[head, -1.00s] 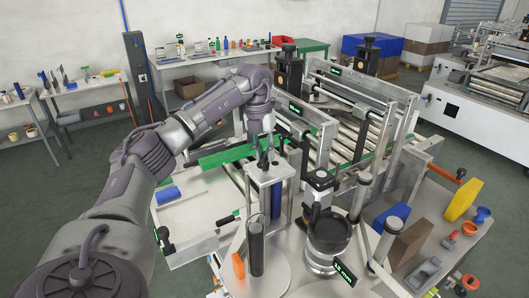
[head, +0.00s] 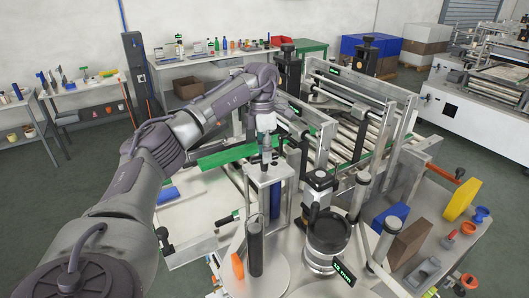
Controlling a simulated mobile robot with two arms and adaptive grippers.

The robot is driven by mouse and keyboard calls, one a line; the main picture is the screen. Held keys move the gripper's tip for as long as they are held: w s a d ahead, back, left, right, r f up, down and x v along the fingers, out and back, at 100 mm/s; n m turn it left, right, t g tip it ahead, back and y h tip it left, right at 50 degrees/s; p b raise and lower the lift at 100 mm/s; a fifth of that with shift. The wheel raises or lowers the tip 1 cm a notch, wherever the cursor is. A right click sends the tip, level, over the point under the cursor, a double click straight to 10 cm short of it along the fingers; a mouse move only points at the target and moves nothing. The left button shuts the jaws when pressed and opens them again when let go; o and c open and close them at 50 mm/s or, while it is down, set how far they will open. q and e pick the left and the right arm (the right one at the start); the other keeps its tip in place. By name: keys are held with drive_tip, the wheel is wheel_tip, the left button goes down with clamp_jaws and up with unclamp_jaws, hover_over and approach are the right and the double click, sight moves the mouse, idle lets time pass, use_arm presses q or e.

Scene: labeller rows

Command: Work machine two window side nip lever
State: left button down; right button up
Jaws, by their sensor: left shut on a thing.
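The labelling machine (head: 300,230) stands in front of me, with a bracket plate (head: 263,180) on posts above its round plate. My left gripper (head: 266,157) reaches down from the left to the top of this bracket. It is shut on a small nip lever there, and its fingers hide most of the lever. A dark roller (head: 255,248) stands upright beside a blue one (head: 275,201) below the bracket. My right gripper is not in the view.
A green bar (head: 226,155) lies just left of the gripper. A black and steel cylinder unit (head: 327,235) stands close on the right. A yellow block (head: 460,200), a brown block (head: 408,240) and small tools lie at the right. A side table stands at the back left.

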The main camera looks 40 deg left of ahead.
use_arm(q)
drive_tip(key=shift+m, duration=0.5)
drive_tip(key=c, duration=1)
unclamp_jaws()
wheel_tip(320, 180, up, 12)
drive_tip(key=a, duration=0.1)
drive_tip(key=shift+w+a, duration=0.2)
drive_tip(key=shift+w, duration=0.25)
